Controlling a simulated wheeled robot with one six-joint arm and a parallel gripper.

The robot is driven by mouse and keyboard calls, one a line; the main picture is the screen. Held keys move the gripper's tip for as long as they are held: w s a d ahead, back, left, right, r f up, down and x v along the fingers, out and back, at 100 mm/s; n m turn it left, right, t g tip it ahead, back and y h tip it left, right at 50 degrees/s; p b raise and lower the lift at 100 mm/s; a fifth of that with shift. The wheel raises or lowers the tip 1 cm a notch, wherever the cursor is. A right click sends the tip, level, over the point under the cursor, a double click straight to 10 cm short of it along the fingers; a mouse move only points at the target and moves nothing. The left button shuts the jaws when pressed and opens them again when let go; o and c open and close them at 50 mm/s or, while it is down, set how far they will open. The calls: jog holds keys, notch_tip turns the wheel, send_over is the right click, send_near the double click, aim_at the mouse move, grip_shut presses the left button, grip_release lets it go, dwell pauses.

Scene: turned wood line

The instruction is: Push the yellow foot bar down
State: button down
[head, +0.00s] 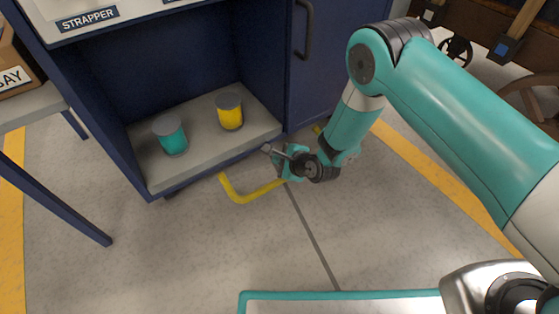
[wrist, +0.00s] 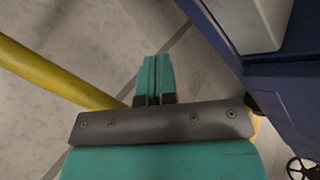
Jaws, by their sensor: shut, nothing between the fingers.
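The yellow foot bar (head: 243,197) sticks out low in front of the blue cabinet, just above the floor. Its right part is hidden behind my gripper. My gripper (head: 284,172) is low at the right part of the bar, by the cabinet's front edge. In the wrist view the teal fingers (wrist: 156,76) are together with nothing between them. There the yellow bar (wrist: 55,78) runs from the left edge and passes behind the gripper body. I cannot tell whether the gripper touches the bar.
A table leg (head: 70,210) stands left. The floor in front is clear.

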jog(key=shift+w+f+b, duration=0.1)
jog(key=shift+f+b, duration=0.25)
jog(key=shift+f, duration=0.25)
dwell(0.4)
jog(key=shift+r, duration=0.1)
dwell(0.5)
jog(key=shift+s+d+r+p, duration=0.1)
jog(key=shift+s+r+p, duration=0.05)
jog(key=shift+r+p, duration=0.95)
jog(key=shift+s+d+r+p, duration=0.1)
jog(key=shift+r+p, duration=0.9)
jog(key=shift+p, duration=0.1)
jog(key=r+p, duration=0.4)
jog(key=r, duration=0.1)
jog(key=shift+s+d+p, duration=0.15)
jog(key=shift+s+p, duration=0.15)
jog(key=shift+p, duration=0.1)
jog(key=shift+f, duration=0.1)
